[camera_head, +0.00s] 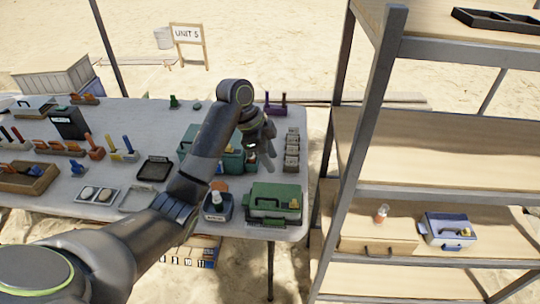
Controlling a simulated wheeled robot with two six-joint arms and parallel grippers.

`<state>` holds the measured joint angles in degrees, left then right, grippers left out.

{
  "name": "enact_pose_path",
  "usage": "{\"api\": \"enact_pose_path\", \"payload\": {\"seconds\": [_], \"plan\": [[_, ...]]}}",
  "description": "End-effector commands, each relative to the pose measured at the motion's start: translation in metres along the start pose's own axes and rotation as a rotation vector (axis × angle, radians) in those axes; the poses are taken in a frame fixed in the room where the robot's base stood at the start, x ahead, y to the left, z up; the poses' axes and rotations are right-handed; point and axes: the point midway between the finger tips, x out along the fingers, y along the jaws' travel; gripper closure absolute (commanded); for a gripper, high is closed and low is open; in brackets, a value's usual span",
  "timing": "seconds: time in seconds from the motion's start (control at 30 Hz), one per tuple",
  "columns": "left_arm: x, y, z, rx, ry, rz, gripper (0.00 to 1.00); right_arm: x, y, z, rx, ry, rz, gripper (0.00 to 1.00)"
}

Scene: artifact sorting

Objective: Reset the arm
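My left arm comes in from the lower left and reaches over the table (110,205). Its gripper (262,152) points down above the right part of the table, in front of a teal box (232,163) that the arm partly hides. The fingers are small and dark against the clutter, so I cannot tell whether they are open or shut. I see nothing clearly held. My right gripper is not in view.
A green toolbox (274,203) and a small bin with a bottle (217,205) stand near the table's front right. Small blocks (292,150) line the right edge. A metal-framed shelf (372,120) rises at the right, holding a blue-grey case (446,228).

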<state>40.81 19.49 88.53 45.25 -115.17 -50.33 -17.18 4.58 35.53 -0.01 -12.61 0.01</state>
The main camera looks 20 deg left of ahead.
Motion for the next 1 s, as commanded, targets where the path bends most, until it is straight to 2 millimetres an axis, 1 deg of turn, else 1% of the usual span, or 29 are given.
{"api": "enact_pose_path", "payload": {"seconds": [0.17,0.27,0.37,0.43,0.5,0.6,0.67,0.7,0.77,0.83,0.97,1.0], "plan": [[0.0,0.0,0.0,0.0,0.0,0.0,0.6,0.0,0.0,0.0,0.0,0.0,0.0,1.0],[0.005,0.003,0.004,-0.015,-0.003,-0.003,0.6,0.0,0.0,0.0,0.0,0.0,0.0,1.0],[0.022,0.013,0.017,-0.07,-0.015,-0.015,0.6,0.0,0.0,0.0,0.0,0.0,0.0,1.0],[0.04,0.026,0.033,-0.133,-0.028,-0.034,0.6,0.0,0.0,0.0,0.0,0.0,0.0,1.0],[0.059,0.043,0.051,-0.213,-0.043,-0.058,0.6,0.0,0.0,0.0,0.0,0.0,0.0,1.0],[0.082,0.071,0.078,-0.334,-0.062,-0.103,0.6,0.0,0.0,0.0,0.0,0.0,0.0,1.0],[0.094,0.088,0.093,-0.407,-0.072,-0.131,0.6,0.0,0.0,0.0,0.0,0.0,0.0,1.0],[0.1,0.1,0.103,-0.454,-0.078,-0.15,0.6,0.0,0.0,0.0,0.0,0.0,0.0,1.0],[0.108,0.119,0.118,-0.527,-0.087,-0.182,0.6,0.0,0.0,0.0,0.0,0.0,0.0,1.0],[0.115,0.141,0.134,-0.611,-0.095,-0.219,0.6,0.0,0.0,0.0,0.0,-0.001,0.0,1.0],[0.119,0.185,0.162,-0.764,-0.111,-0.294,0.6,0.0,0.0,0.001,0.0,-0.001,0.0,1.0],[0.119,0.198,0.171,-0.811,-0.115,-0.319,0.6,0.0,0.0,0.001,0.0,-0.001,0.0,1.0]]}}
